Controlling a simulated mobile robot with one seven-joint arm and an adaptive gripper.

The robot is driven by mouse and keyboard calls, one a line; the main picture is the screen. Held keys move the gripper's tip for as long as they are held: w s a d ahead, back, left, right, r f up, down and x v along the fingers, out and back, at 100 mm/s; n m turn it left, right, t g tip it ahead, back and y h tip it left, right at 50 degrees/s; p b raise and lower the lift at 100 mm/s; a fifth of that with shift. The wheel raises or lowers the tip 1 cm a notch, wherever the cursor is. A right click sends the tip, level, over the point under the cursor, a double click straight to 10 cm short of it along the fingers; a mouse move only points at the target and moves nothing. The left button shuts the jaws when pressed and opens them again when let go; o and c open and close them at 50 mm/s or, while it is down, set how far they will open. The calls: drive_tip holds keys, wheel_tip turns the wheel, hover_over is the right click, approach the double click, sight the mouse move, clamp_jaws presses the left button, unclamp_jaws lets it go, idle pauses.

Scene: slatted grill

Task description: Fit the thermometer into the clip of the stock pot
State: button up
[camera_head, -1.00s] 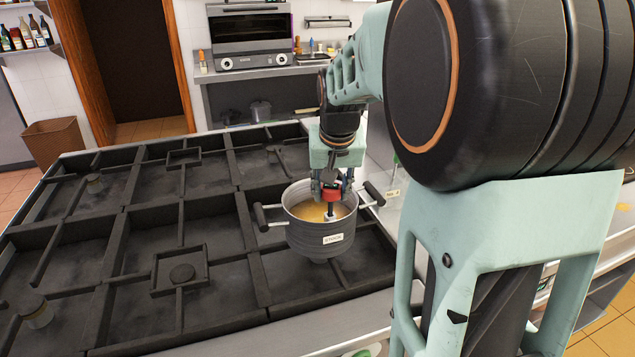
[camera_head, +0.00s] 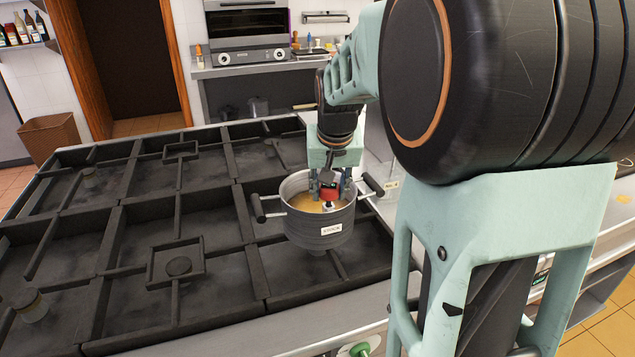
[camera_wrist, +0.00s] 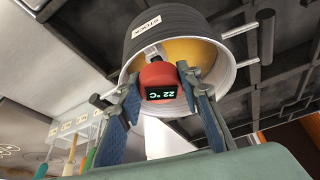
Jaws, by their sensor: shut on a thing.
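The stock pot (camera_head: 318,236) is a grey metal pot with two dark side handles and a "STOCK" label, standing on the grill. Yellow-orange liquid shows inside. The thermometer (camera_wrist: 157,78) has a red head whose dark display reads 22 °C. My gripper (camera_head: 331,189) is shut on the thermometer head, with one blue-padded finger on each side, just above the pot's front inner wall. A pale piece, perhaps the clip (camera_wrist: 150,52), shows at the pot wall beside the head. The lower stem is hidden; I cannot tell whether it sits in the clip.
The black slatted grill (camera_head: 180,222) spreads left of and around the pot. A steel counter edge runs along the front and right, with a green-topped item (camera_head: 360,350) at the bottom. An oven (camera_head: 248,30) stands on the back counter.

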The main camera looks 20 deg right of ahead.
drive_tip(key=shift+f+b, duration=0.65)
drive_tip(key=shift+f, duration=0.25)
drive_tip(key=o, duration=1.3)
drive_tip(key=shift+c, duration=0.2)
drive_tip(key=shift+r, duration=0.15)
drive_tip(key=v, duration=0.7)
drive_tip(key=shift+s+r, duration=0.15)
